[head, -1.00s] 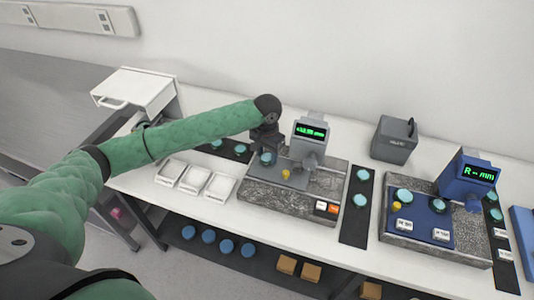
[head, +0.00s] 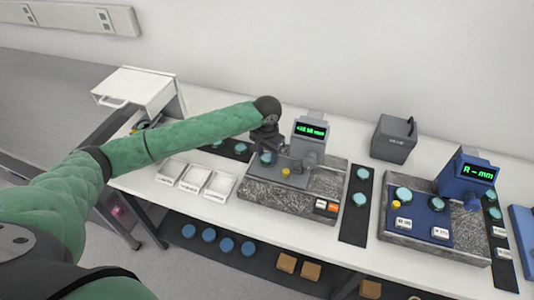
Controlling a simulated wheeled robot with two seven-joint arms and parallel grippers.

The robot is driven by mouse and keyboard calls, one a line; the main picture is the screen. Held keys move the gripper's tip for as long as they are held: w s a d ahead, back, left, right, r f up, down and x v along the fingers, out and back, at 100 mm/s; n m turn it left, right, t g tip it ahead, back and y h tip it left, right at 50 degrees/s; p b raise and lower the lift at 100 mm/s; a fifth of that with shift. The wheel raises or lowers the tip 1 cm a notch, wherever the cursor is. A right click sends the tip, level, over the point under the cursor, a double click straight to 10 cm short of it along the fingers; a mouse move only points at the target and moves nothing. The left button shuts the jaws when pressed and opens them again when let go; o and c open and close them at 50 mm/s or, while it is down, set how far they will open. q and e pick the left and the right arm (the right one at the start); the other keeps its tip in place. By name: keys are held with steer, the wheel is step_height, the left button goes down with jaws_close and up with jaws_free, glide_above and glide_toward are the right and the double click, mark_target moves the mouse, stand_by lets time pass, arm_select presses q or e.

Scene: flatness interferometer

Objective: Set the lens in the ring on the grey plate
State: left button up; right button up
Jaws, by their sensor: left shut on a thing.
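My left gripper (head: 266,148) reaches down over the left instrument's grey plate (head: 296,181). It is shut on a teal lens (head: 266,157), which shows just below the fingers at the plate's back left. The ring on the grey plate is hidden or too small to make out, so I cannot tell whether the lens touches it. A yellow knob (head: 285,172) stands on the plate to the right of the lens. My right gripper is not in view.
The grey gauge head with a green display (head: 311,131) stands close right of my gripper. White trays (head: 194,177) lie to the left. A dark strip with lenses (head: 356,222) separates this instrument from the blue one (head: 430,219). A grey box (head: 393,140) stands behind.

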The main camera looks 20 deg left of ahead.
arm_select(q)
steer(key=shift+s+f, duration=0.2)
steer(key=shift+f, duration=0.3)
steer(key=shift+s+f, duration=0.1)
steer(key=shift+f, duration=0.1)
steer(key=o, duration=0.8)
steer(key=shift+c, duration=0.2)
steer(key=shift+o, duration=1.2)
steer(key=shift+b, duration=0.3)
steer(key=shift+o, duration=0.8)
steer(key=shift+r, duration=0.55)
steer(key=r, duration=0.1)
steer(key=r+b, duration=0.1)
steer(key=shift+w+r, duration=0.25)
steer(key=shift+r, duration=0.15)
step_height(320, 180, up, 4)
steer(key=shift+d+b, duration=0.1)
steer(key=shift+b, duration=0.6)
steer(key=shift+r, duration=0.6)
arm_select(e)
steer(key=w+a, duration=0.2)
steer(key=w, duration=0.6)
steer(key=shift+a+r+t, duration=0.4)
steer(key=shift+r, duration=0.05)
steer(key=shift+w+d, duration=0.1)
